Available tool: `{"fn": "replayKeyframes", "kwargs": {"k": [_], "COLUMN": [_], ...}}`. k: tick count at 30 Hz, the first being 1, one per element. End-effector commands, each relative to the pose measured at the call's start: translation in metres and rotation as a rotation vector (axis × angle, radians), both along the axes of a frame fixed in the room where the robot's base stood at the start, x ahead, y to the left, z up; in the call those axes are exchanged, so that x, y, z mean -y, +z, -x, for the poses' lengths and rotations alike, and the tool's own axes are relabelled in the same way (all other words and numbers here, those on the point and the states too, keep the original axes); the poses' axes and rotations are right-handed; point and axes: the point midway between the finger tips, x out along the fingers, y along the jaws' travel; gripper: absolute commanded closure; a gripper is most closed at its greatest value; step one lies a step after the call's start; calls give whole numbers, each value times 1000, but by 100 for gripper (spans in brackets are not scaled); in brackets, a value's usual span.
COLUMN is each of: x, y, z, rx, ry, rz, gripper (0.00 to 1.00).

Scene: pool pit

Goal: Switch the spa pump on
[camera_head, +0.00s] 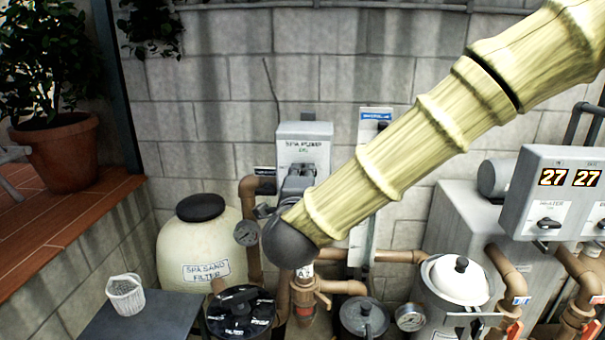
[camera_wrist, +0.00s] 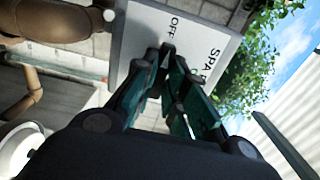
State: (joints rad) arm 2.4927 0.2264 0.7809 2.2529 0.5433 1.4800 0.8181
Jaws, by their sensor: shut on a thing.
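The grey spa pump switch box (camera_head: 304,132) hangs on the block wall, with "SPA PUMP" lettered near its top. In the wrist view the box (camera_wrist: 138,42) fills the upper middle, turned sideways, with "OFF" and part of "SPA" readable. My gripper (camera_head: 299,182) is at the lower front of the box. In the wrist view its fingertips (camera_wrist: 165,56) are close together against the box face beside "OFF". They are shut on the switch handle, which the fingers hide. I cannot tell which way the handle points.
Below stand the cream spa sand filter (camera_head: 201,248), a black multiport valve (camera_head: 240,312), a pressure gauge (camera_head: 247,233) and brown pipes (camera_head: 402,256). A heater control box (camera_head: 553,192) reading 27 and 27 is at right. A white basket (camera_head: 125,294) sits at lower left.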

Motion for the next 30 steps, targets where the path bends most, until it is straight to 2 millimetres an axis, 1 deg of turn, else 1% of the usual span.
{"fn": "replayKeyframes", "kwargs": {"k": [5, 30], "x": [0, -1], "y": [-6, -6], "z": [0, 0], "rx": [3, 37], "ry": [1, 2], "rz": [-64, -503], "gripper": [100, 100]}}
